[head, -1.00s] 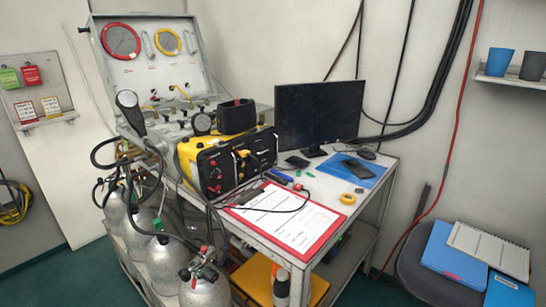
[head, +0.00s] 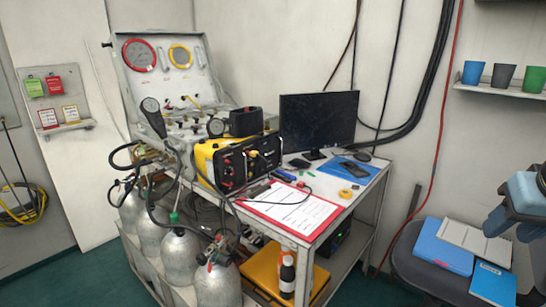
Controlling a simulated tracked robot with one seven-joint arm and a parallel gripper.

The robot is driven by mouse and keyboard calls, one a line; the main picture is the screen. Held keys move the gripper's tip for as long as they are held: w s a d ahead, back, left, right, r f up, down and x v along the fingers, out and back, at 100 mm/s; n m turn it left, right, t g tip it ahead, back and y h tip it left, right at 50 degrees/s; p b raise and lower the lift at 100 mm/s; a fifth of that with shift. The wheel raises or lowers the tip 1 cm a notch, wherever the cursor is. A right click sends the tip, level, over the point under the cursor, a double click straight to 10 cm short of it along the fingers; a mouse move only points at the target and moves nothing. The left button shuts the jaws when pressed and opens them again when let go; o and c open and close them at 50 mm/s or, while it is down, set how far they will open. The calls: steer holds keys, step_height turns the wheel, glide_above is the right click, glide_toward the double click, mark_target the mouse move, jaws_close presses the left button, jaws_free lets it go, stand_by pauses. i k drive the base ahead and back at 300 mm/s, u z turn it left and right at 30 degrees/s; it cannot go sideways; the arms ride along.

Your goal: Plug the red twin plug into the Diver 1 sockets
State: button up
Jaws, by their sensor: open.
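A yellow case with a black front panel (head: 237,167) stands on the table. Its panel carries small red and yellow fittings and knobs. Which sockets are Diver 1 is too small to read. A small red piece, apparently the red twin plug (head: 301,184), lies on the table right of the case, near the end of a thin black cable. A yellow plug-like piece (head: 251,154) sits at the panel's upper middle. My gripper (head: 508,208) shows at the right edge with blue-grey fingers, open and apparently empty, far right of the table and partly out of frame.
A clipboard with a red border (head: 290,213) lies at the table's front. A monitor (head: 317,121), blue mat (head: 350,168) and yellow tape roll (head: 345,194) are behind and right. Gas cylinders (head: 180,252) stand left. A chair with blue folders (head: 442,246) stands right, below my gripper.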

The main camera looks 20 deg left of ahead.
mark_target(300, 184)
steer(key=u, duration=1.05)
steer(key=i, duration=1.1)
steer(key=z, duration=0.3)
